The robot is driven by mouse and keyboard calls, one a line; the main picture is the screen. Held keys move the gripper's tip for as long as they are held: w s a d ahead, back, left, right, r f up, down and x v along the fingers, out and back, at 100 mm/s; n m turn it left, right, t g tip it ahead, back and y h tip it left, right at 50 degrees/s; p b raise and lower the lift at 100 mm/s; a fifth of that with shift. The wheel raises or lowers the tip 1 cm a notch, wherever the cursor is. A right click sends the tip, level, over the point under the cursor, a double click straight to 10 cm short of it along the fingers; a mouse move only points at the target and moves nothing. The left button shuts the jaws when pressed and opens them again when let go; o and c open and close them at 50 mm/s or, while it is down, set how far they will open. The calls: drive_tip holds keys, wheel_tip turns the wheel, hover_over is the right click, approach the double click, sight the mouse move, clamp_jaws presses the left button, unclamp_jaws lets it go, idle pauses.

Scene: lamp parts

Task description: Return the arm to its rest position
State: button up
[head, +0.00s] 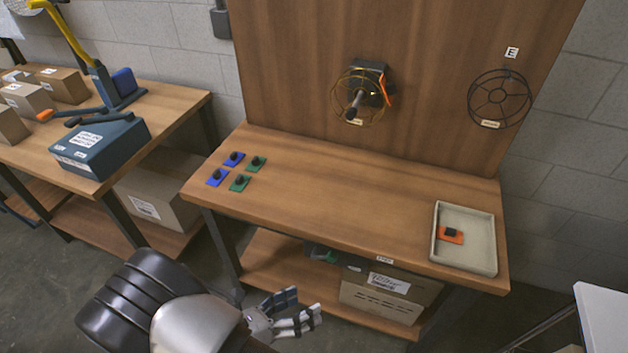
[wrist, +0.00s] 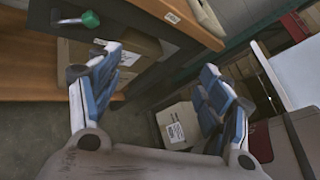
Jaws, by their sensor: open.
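My gripper (head: 296,312) is at the lower middle of the head view, in front of the bench and at about the height of its lower shelf in the picture. It is open and empty. In the wrist view its two blue-padded fingers (wrist: 158,95) stand wide apart, with boxes and floor showing between them. My arm reaches in from the bottom of the head view and touches nothing that I can see.
The wooden bench (head: 330,185) bears several blue and green pieces and a tray (head: 436,262) with an orange piece (head: 451,236). A wire cage with a lamp fitting (head: 358,100) and an empty cage (head: 499,98) are on the backboard. A cardboard box (head: 385,296) sits underneath.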

drive_tip(key=d+r+m+g+y, duration=0.35)
drive_tip(key=d+r+m, duration=0.25)
drive_tip(key=r+m, duration=0.25)
drive_tip(key=d+r+m+g+y, duration=0.2)
drive_tip(key=d+r+m+g, duration=0.3)
drive_tip(key=r+m, duration=0.4)
drive_tip(key=s+d+r+m+t+y, duration=0.2)
drive_tip(key=s+d+r+m+y, duration=0.1)
drive_tip(key=r+m, duration=0.3)
drive_tip(key=s+d+r+m+t+y, duration=0.3)
drive_tip(key=s+r+m+y, duration=0.1)
drive_tip(key=s+r+m, duration=0.1)
drive_tip(key=shift+s+d+r+m, duration=0.25)
drive_tip(key=shift+s+r+m, duration=0.15)
drive_tip(key=shift+r+m, duration=0.65)
drive_tip(key=shift+f, duration=0.15)
